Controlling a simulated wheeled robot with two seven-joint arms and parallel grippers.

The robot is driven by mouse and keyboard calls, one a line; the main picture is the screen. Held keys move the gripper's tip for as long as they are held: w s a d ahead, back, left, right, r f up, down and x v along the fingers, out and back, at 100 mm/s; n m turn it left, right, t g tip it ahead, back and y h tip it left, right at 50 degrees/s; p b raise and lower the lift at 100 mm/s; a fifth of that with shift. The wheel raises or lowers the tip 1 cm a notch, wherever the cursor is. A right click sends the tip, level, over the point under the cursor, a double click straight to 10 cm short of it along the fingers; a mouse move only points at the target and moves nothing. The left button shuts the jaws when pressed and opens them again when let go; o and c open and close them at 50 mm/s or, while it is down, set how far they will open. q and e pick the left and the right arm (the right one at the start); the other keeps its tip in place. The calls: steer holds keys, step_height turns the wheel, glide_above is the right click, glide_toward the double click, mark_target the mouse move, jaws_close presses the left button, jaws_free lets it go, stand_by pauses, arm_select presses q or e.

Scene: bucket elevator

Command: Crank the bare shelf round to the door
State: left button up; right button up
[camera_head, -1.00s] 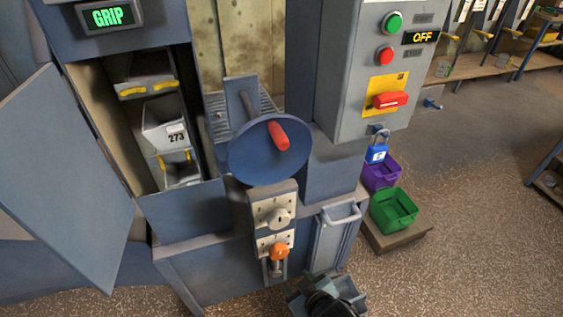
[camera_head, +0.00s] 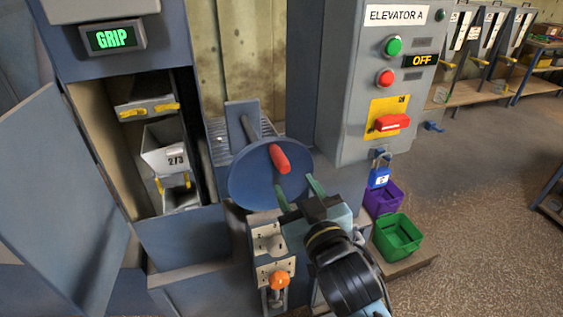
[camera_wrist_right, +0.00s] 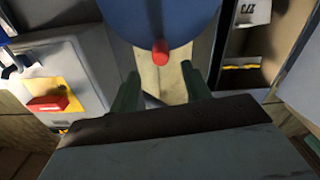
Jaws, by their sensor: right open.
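The blue crank wheel (camera_head: 258,186) stands on the elevator's front with a red handle (camera_head: 280,159) near its upper right. In the right wrist view the red handle (camera_wrist_right: 160,52) lies ahead, in line with the gap between my fingers. My right gripper (camera_head: 297,192) is open and empty at the wheel's lower right, apart from the handle. The open door (camera_head: 62,195) swings to the left. In the doorway, a shelf (camera_head: 148,106) with yellow grips sits above a grey bucket marked 273 (camera_head: 165,154). A lower shelf shows partly. My left gripper is not in view.
The control box (camera_head: 365,100) at right has green and red buttons, an OFF sign and a red switch (camera_head: 390,122). A blue padlock (camera_head: 379,176) hangs below it. An orange knob (camera_head: 279,281) sits under the wheel. Purple and green bins (camera_head: 397,236) stand at right.

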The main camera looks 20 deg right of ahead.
mark_target(286, 171)
steer(key=w, duration=0.9)
steer(key=shift+a, duration=0.15)
jaws_close()
